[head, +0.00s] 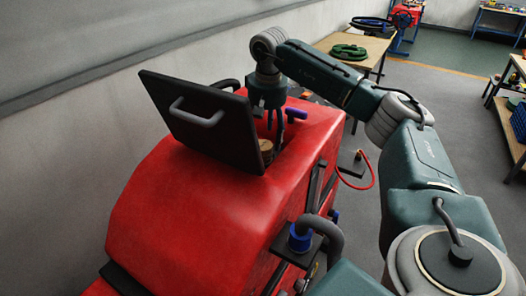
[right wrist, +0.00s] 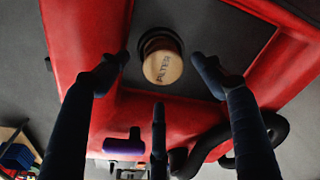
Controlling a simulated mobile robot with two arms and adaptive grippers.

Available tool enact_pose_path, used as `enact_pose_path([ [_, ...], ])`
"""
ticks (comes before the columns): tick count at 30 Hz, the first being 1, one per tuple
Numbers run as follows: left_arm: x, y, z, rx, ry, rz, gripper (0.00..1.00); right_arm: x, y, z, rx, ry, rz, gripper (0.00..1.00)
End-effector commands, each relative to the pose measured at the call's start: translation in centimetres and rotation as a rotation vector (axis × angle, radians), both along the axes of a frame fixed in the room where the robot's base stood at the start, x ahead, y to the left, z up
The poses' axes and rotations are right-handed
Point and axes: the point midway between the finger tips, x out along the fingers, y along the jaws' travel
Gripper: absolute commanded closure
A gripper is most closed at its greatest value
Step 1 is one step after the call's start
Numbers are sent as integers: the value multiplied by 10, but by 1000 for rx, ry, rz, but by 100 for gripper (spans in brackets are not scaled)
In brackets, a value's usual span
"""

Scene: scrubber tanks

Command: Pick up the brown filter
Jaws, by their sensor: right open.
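The brown filter (right wrist: 163,68) is a round, tan-topped piece with "FILTER" lettered on it, sitting in a dark round opening of the red tank (right wrist: 85,35). In the head view a small part of the filter (head: 266,146) shows beside the raised black lid (head: 205,120); the rest is hidden. My right gripper (head: 276,126) points down over the opening. In the right wrist view its fingers (right wrist: 160,76) are spread wide, with the filter between and beyond the tips, and nothing is held. My left gripper is not in view.
A wooden table (head: 375,47) with a green coil (head: 348,52) stands behind.

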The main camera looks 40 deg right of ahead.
Motion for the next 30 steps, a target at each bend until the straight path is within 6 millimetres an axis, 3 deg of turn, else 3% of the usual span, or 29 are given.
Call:
enact_pose_path([
  [7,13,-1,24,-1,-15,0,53,3,0,-26,-1,6,-1,33],
  [12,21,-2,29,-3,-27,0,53,7,-1,-49,0,1,0,33],
  [20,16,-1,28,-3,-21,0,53,8,-2,-53,0,0,0,33],
  [27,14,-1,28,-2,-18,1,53,8,-2,-53,0,-1,0,78],
  [30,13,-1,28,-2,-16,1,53,8,-2,-53,0,-1,0,78],
])
